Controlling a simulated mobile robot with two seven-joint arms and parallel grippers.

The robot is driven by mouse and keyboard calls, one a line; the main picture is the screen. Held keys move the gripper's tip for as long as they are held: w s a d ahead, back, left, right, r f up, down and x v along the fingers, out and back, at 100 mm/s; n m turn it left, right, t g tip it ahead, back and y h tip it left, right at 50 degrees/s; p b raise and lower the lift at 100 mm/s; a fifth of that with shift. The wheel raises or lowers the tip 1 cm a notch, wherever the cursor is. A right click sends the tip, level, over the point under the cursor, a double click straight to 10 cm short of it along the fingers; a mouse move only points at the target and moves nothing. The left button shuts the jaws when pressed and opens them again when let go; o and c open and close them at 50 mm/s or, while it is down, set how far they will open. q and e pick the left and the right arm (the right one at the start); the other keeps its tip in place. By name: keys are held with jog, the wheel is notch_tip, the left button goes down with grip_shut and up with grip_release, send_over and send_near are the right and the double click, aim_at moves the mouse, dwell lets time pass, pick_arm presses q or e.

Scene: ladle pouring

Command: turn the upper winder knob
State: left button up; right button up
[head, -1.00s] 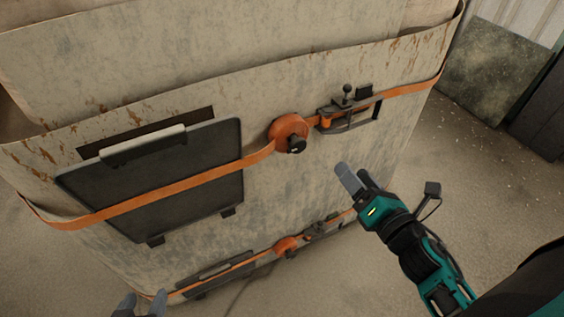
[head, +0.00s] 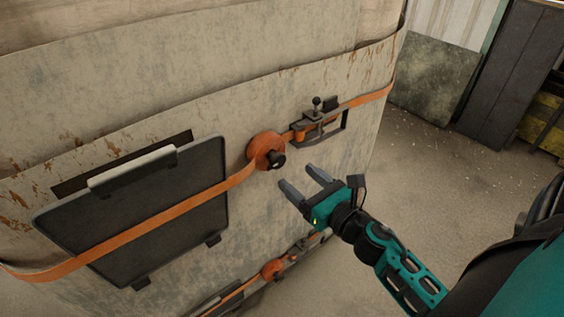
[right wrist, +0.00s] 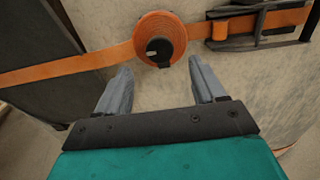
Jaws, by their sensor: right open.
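The upper winder is an orange strap reel (head: 264,149) on the side of the big worn container. Its black knob (head: 276,159) sticks out from the reel's centre. In the right wrist view the knob (right wrist: 158,50) is ahead of the fingers, centred between them and beyond their tips. My right gripper (head: 304,178) is open and empty, just below and to the right of the knob, apart from it. In the right wrist view both grey fingers of the gripper (right wrist: 158,75) are spread wide. My left gripper is not in view.
An orange strap (head: 160,215) runs across a black panel (head: 140,215) left of the reel. A metal buckle with a small lever (head: 318,124) sits to the right. A lower reel (head: 272,269) is below. Open floor (head: 430,170) lies to the right.

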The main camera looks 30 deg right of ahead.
aim_at(280, 163)
jog(key=w, duration=0.6)
jog(key=shift+w+a, duration=0.3)
jog(key=shift+w, duration=0.1)
jog(key=shift+c, duration=0.3)
jog(key=c, duration=1)
jog(key=shift+p, duration=0.3)
